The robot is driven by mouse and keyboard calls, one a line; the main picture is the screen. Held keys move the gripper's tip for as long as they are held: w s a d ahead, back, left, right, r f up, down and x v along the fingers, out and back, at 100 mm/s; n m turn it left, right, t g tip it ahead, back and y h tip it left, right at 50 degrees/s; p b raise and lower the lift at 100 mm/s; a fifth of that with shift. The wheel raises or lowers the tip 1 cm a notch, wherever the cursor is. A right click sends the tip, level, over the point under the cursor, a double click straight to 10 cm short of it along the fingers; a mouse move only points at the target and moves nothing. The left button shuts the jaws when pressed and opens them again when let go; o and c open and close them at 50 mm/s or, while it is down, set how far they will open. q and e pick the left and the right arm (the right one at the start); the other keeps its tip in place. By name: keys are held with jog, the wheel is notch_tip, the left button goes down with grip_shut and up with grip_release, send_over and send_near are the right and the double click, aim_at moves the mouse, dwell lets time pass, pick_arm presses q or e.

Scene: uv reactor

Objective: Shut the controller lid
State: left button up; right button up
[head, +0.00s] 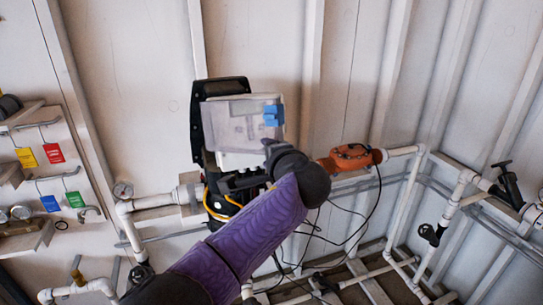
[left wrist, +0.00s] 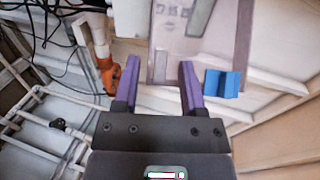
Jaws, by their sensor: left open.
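The controller (head: 200,130) is on the corrugated wall, with a black back part and a pale box. Its translucent grey lid (head: 235,120) stands in front of the box, with a blue latch (head: 273,115) at its right edge. I cannot tell the lid's exact angle. In the left wrist view the lid (left wrist: 222,40) lies beyond my fingertips, with the blue latch (left wrist: 222,84) right of the right finger. My left gripper (left wrist: 159,62) is open, with nothing clearly between its purple fingers. In the head view my left arm and wrist cover the area below the lid. My right gripper is not in view.
White pipes (head: 412,190) and loose black cables run below. Shelves with coloured tags (head: 53,153) are at the left.

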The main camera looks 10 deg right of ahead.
pick_arm(q)
jog(key=b+v, duration=0.1)
jog(key=v, duration=0.9)
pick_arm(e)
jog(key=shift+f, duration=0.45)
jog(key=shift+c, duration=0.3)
